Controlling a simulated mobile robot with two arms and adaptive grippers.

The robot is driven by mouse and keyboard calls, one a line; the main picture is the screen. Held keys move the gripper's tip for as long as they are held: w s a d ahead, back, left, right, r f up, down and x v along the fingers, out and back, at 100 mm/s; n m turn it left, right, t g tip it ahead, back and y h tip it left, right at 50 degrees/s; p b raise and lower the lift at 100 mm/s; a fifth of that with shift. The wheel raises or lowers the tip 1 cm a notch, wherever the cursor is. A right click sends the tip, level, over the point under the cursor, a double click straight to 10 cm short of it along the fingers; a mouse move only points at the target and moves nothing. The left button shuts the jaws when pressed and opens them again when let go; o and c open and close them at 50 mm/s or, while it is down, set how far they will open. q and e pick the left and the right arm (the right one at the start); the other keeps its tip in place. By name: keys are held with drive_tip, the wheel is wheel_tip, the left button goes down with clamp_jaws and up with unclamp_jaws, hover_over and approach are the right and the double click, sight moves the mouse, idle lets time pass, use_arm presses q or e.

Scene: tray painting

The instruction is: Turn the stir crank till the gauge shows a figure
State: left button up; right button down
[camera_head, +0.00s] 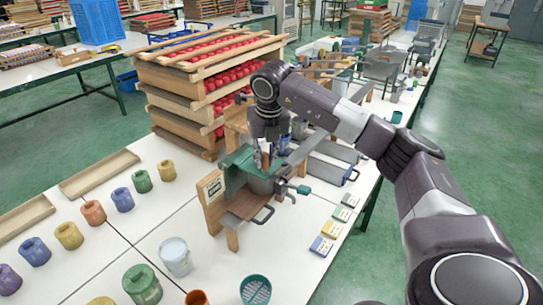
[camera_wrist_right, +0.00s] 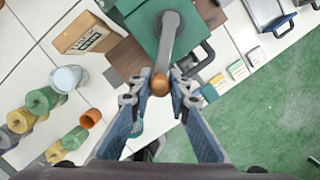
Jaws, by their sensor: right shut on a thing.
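The crank's grey arm (camera_wrist_right: 170,38) runs from the green plate to a round wooden knob (camera_wrist_right: 160,84). My right gripper (camera_wrist_right: 159,92) is shut on the knob, one finger on each side. In the head view my right gripper (camera_head: 266,150) points down over the stand, hiding part of the crank. A wooden block with a printed label (camera_head: 212,187) is on the stand's left; I cannot read a gauge figure. My left gripper is not in view.
A white bucket (camera_head: 175,256), a green pot (camera_head: 142,284) and several coloured pots stand left and in front. Colour cards (camera_head: 332,229) lie on the right near the table edge. Stacked wooden trays with red items (camera_head: 205,85) rise behind the stand.

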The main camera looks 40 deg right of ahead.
drive_tip(key=shift+w+a+f+p, duration=0.1)
drive_tip(key=shift+w+a+p, duration=0.1)
drive_tip(key=shift+w+a, duration=0.55)
drive_tip(key=shift+w+a+f+p, duration=0.1)
drive_tip(key=shift+w+a+p, duration=0.1)
drive_tip(key=shift+w+a, duration=0.5)
drive_tip(key=shift+s+a, duration=0.1)
drive_tip(key=shift+a, duration=0.1)
drive_tip(key=w+p, duration=0.2)
drive_tip(key=w, duration=0.8)
drive_tip(key=shift+w+d+r, duration=0.2)
drive_tip(key=shift+d+r, duration=0.05)
drive_tip(key=shift+d, duration=0.05)
